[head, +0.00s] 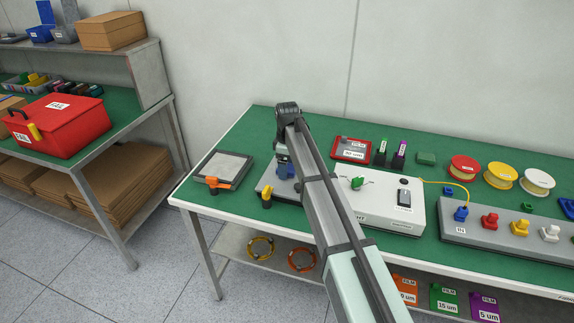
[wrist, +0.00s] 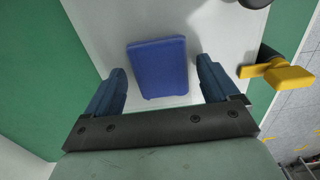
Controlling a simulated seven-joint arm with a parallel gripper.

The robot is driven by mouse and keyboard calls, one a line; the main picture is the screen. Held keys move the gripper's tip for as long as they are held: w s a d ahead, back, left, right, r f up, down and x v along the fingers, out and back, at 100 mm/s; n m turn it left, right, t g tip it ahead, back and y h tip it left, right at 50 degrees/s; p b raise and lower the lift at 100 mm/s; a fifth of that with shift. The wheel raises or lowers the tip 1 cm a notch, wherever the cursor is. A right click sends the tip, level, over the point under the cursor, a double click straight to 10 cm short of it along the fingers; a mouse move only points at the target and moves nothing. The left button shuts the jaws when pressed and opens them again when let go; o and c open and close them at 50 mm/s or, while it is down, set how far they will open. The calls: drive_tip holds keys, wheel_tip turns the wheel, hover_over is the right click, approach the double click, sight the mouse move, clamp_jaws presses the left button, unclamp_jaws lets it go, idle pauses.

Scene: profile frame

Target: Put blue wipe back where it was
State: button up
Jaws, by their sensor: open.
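In the wrist view a flat blue block-like piece, which I take as the blue wipe (wrist: 158,82), lies on or just above a light grey surface (wrist: 215,35). My gripper (wrist: 161,63) is open, with one blue finger on each side of the wipe and a visible gap at both sides. I cannot tell the height between them. In the head view my gripper (head: 284,166) is over the left end of the grey device (head: 264,188), and my arm hides much of this spot. The wipe cannot be told apart from my fingers there.
A yellow lever (wrist: 289,76) stands right of the gripper in the wrist view. On the green bench are a grey tray (head: 222,166) with an orange clamp, a white box (head: 405,207), a red case (head: 351,149) and several spools. A red toolbox (head: 60,123) stands on the left bench.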

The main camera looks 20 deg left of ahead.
drive_tip(key=shift+r, duration=0.1)
wheel_tip(320, 180, up, 12)
idle(0.5)
idle(0.4)
